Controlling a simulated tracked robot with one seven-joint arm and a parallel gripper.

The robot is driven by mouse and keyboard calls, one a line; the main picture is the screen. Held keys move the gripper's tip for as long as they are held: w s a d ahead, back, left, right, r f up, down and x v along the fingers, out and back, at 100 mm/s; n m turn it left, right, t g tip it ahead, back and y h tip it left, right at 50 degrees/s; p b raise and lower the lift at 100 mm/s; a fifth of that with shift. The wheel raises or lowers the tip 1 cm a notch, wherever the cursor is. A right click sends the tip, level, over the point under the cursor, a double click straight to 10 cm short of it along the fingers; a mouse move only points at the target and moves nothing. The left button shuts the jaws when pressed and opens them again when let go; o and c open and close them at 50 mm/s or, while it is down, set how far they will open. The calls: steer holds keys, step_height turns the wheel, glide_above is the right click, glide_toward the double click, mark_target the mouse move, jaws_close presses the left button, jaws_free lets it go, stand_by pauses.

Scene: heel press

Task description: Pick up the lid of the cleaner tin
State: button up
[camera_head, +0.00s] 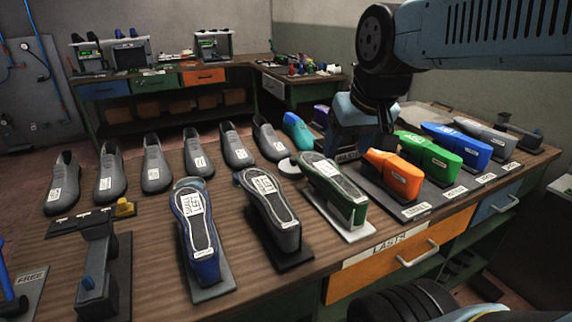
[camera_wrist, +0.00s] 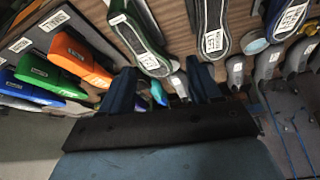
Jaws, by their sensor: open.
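A flat pale grey disc (camera_head: 289,166), which looks like the lid, lies on the bench just behind the green and black lasts. A round grey-blue tin (camera_head: 188,183) shows partly behind the blue last. A round pale blue tin (camera_wrist: 254,44) also shows in the wrist view, between the dark and blue lasts. I cannot tell for sure whether a lid sits on it. My gripper (camera_wrist: 162,82) is open, with its two dark blue fingers apart. In the head view my gripper (camera_head: 350,143) hangs right of the disc, its tips mostly hidden.
Upturned green (camera_head: 336,195), black (camera_head: 272,212) and blue (camera_head: 199,235) lasts stand along the front. Orange (camera_head: 392,172) and other coloured lasts fill the rack at right, close to my gripper. Grey shoes (camera_head: 237,147) line the back edge. Bare wood lies between the rows.

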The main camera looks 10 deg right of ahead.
steer(key=w+r+g, duration=0.2)
steer(key=w, duration=0.9)
steer(key=m+g, duration=0.2)
steer(key=g, duration=0.1)
glide_above(294, 158)
step_height(294, 158, down, 11)
step_height(294, 158, down, 14)
steer(key=shift+r, duration=0.15)
steer(key=c, duration=0.9)
